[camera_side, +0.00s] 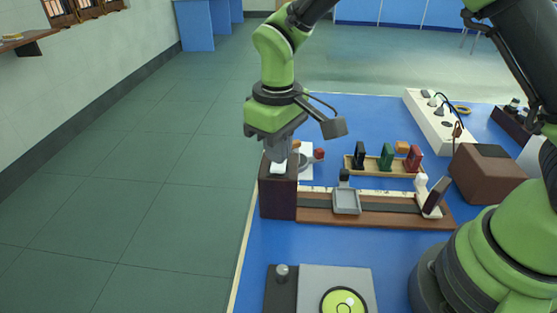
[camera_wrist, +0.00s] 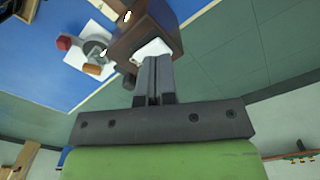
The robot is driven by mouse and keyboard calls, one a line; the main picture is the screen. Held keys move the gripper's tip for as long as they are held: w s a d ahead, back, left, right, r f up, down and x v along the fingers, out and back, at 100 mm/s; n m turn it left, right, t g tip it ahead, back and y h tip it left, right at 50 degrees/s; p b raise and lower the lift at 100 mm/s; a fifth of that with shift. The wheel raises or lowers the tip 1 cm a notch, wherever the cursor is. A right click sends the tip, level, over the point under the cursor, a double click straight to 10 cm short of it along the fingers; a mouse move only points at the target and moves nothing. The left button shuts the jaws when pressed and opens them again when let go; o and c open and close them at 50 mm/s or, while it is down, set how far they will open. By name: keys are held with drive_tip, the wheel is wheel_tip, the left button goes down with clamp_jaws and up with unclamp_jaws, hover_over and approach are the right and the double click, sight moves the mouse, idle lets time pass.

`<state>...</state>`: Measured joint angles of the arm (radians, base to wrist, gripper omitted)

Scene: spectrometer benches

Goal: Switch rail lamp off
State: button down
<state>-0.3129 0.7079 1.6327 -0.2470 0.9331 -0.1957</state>
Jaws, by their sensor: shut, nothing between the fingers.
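The rail lamp is a dark brown box (camera_side: 278,198) at the left end of the optical rail (camera_side: 385,209). A white switch piece (camera_side: 279,169) shows on its top. My gripper (camera_side: 276,158) is shut and empty, pointing down over the box top. In the wrist view the shut fingertips (camera_wrist: 153,58) are right at the white switch piece (camera_wrist: 150,48) and partly cover it; I cannot tell whether they touch. The lamp box (camera_wrist: 150,18) carries a small bright spot on one face in that view. The switch's position is too small to tell.
A grey holder (camera_side: 346,201) and a white-and-brown upright piece (camera_side: 434,197) sit on the rail. Behind it stand a wooden rack with coloured slides (camera_side: 386,158) and a white sheet with small parts. A grey plate with a yellow-green disc (camera_side: 343,301) lies in front. Blue bench between is clear.

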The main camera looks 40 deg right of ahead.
drive_tip(key=shift+f, duration=1)
idle(0.3)
drive_tip(key=shift+r, duration=3.55)
drive_tip(key=shift+r, duration=0.1)
wheel_tip(320, 180, up, 5)
drive_tip(key=m+t, duration=0.1)
hover_over(278, 167)
drive_tip(key=s+d, duration=0.2)
drive_tip(key=s, duration=0.1)
drive_tip(key=s+d+r+m+t+y, duration=0.1)
drive_tip(key=s+d+r+m+t, duration=0.2)
drive_tip(key=s, duration=0.5)
drive_tip(key=s+d+r+m+t+y, duration=0.1)
drive_tip(key=s+d+r+m+t, duration=0.2)
drive_tip(key=s, duration=0.5)
drive_tip(key=shift+r, duration=0.4)
